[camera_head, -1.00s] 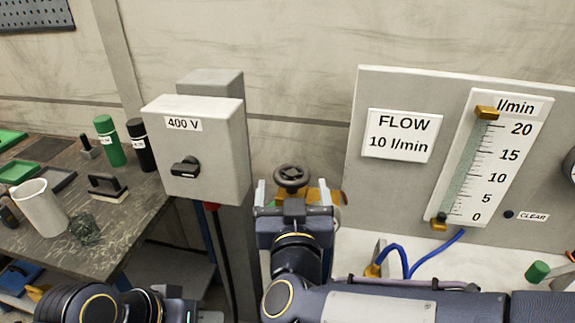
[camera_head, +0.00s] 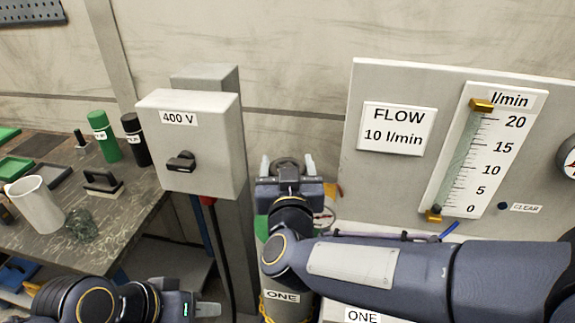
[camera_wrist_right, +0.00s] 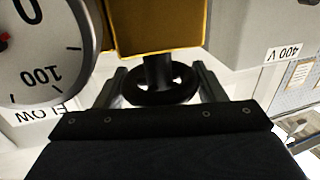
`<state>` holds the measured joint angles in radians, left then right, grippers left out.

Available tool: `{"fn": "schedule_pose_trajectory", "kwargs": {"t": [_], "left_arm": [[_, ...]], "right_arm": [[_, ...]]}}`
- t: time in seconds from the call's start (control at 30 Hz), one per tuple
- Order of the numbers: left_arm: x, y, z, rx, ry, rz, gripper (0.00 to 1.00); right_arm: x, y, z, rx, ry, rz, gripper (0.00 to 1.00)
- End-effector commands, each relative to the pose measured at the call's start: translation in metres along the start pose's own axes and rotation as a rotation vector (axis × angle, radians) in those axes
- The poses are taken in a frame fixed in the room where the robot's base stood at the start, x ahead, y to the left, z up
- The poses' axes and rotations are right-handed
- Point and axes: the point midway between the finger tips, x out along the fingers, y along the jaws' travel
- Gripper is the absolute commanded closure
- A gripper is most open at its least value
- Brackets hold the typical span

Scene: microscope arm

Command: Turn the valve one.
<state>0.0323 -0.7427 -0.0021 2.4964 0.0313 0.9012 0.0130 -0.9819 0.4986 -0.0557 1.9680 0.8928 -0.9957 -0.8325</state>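In the right wrist view the handwheel (camera_wrist_right: 160,92) shows on a short dark stem below a yellow block (camera_wrist_right: 157,25). My right gripper (camera_head: 287,164) is open, with one finger on each side of the handwheel; I cannot tell whether they touch it. Both fingers also show in the right wrist view. My left gripper (camera_head: 207,310) is low at the left, away from the valve, and its finger gap is not clear.
A grey 400 V switch box (camera_head: 205,140) stands just left of the valve. A flow panel (camera_head: 450,110) reading FLOW 10 l/min is at the right. A round gauge (camera_wrist_right: 45,50) is close beside my right gripper. A bench (camera_head: 85,235) with bottles and cups is at left.

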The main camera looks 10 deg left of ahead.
Motion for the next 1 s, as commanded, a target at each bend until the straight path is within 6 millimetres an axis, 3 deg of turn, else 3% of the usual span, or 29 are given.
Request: {"fn": "schedule_pose_trajectory", "kwargs": {"t": [0.27,0.7,1.0], "left_arm": [[0.009,-0.004,0.005,0.000,0.000,0.000,0.64],[0.075,-0.034,0.038,0.000,0.000,0.000,0.64],[0.080,-0.036,0.040,0.000,0.000,0.000,0.64]], "right_arm": [[0.001,0.002,0.002,0.006,0.004,-0.073,0.59],[0.001,-0.001,0.004,0.009,0.009,-0.449,0.59],[-0.001,-0.001,-0.002,-0.001,0.002,-0.490,0.59]]}}
